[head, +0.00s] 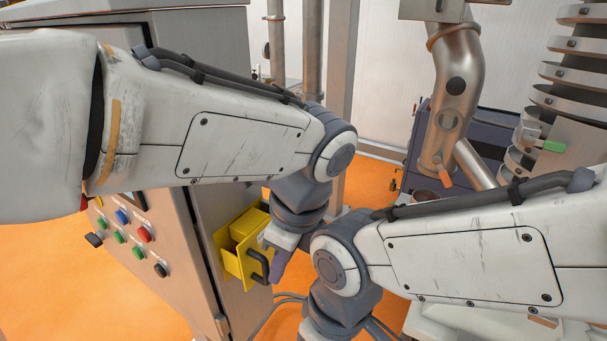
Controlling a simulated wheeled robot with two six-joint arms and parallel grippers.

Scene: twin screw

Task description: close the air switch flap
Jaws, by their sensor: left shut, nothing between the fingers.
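A yellow switch box (247,226) is mounted low on the side of the grey control cabinet. Its yellow flap (236,264) carries a black handle (258,268) and stands out from the cabinet side, with a recess visible behind it. My left gripper (278,279) is shut and empty, pointing down just right of the flap and handle. It overlaps the box's right edge in the picture; I cannot tell whether it touches. My right arm comes in from the right, and its wrist (345,290) is beside the left gripper. The right gripper's fingers are not visible.
The control cabinet (190,240) stands at left, with coloured buttons (145,234) on its front. A metal pipe (450,95) and a ribbed column (570,80) are at right. Cables (275,310) lie on the orange floor (90,300). My two wrists are close together.

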